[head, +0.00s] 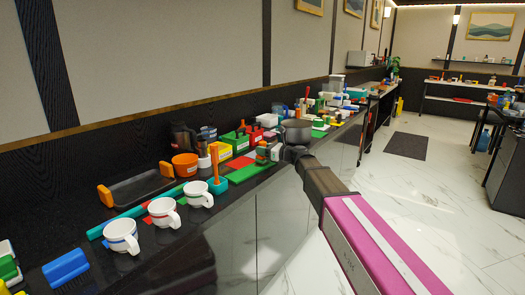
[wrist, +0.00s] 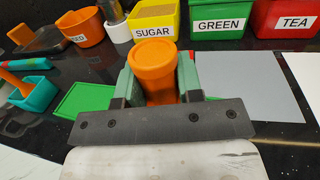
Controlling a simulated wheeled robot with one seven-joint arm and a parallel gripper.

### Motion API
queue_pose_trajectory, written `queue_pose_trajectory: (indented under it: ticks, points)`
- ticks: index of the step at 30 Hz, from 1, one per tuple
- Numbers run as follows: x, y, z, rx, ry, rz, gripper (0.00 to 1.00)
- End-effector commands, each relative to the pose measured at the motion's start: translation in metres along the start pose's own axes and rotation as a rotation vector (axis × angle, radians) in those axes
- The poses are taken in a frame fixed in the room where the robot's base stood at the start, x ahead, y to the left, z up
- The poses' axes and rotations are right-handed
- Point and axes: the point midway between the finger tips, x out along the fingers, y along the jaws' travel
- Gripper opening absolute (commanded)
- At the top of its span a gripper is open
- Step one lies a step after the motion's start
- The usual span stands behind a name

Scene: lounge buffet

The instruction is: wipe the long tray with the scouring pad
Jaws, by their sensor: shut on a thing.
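The long tray (head: 145,188) is dark with orange end grips and lies on the counter at the left in the head view. Part of it shows at the upper left of the wrist view (wrist: 45,42). My gripper (wrist: 157,88) is shut on an orange, round-topped thing (wrist: 155,62), held between its two greenish fingers. Its lower end is hidden, so I cannot tell whether it is the scouring pad. My gripper is over the counter to the right of the tray, apart from it. A blue block (head: 66,268) lies at the near left.
Several white cups (head: 163,212) stand along the counter's front edge. A teal holder (head: 217,184) with an orange handle and an orange bowl (head: 184,166) stand between my gripper and the tray. Labelled bins, including a yellow one (wrist: 153,20), stand behind.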

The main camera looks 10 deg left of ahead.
Motion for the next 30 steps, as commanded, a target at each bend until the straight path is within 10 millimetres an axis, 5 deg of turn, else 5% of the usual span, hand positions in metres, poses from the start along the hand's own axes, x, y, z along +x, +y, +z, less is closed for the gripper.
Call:
queue_pose_trajectory:
  ticks: [30]
  points:
    - [-0.002,-0.009,-0.011,0.000,0.000,0.000,0.00]
